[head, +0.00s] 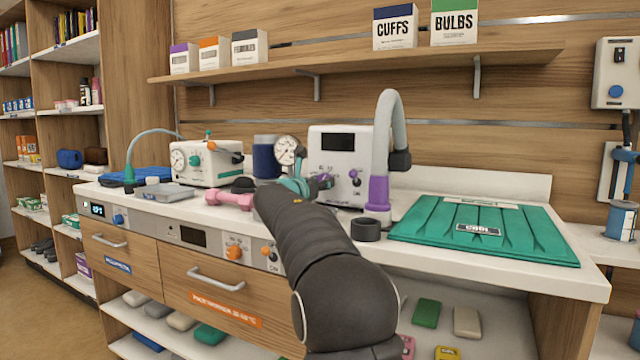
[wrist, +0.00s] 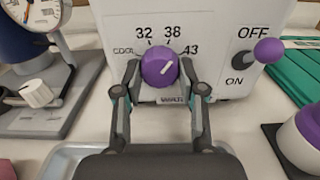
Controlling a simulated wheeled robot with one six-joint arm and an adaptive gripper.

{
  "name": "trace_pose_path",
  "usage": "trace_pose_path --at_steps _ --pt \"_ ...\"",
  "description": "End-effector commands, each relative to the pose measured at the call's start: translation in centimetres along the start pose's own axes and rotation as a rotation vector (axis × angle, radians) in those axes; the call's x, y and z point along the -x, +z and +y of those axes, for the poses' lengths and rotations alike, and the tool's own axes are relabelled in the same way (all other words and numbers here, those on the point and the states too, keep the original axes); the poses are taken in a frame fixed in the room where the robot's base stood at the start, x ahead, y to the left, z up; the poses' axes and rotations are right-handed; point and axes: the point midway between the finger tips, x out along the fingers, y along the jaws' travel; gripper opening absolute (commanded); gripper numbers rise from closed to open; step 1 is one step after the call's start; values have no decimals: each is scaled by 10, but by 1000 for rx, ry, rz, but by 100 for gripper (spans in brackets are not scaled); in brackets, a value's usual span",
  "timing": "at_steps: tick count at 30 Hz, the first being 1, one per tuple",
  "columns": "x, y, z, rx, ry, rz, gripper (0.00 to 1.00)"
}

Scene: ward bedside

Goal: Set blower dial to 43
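The blower is a white box (head: 340,143) with a dark display, standing against the back wall; its front panel fills the top of the wrist view (wrist: 205,22). My gripper (wrist: 160,76) is open, one finger on each side of the dial, with small gaps seeming to show; contact is hard to tell.
A purple-tipped ON/OFF lever (wrist: 268,50) sticks out right of the dial. A gauge (head: 288,150) on a stand with a white knob (wrist: 38,93) is close on the left. A grey hose (head: 388,110) with a purple base and a green pad (head: 485,228) are to the right.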

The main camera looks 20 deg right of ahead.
Motion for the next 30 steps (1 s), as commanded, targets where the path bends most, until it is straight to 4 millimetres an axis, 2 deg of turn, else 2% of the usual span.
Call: trace_pose_path --at_steps 11,30 --pt "0 -1 0 -48 0 0 5" --pt "0 -1 1 -456 0 -2 5"
